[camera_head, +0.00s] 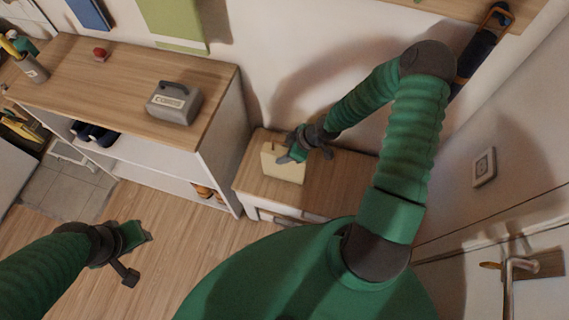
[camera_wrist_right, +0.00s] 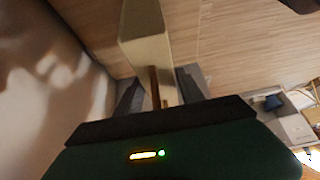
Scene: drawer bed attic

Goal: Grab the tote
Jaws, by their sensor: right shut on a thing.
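The beige tote (camera_head: 283,168) stands on the low wooden cabinet against the wall. My right gripper (camera_head: 296,148) is at its top. In the right wrist view the tote (camera_wrist_right: 146,38) extends away from the gripper, with brown handle strips (camera_wrist_right: 154,88) running back between the grey fingers (camera_wrist_right: 160,92). My right gripper is shut on the tote at its handle end. I cannot tell clearly whether the tote touches the cabinet top. My left gripper (camera_head: 138,258) is low over the wood floor, fingers apart and empty.
The low cabinet (camera_head: 335,180) is under the tote. A white shelf unit (camera_head: 225,130) stands to the left, with a grey labelled box (camera_head: 175,103), a small red object (camera_head: 100,53) and a pencil cup (camera_head: 33,68) on top. A door handle (camera_head: 520,266) is at the lower right.

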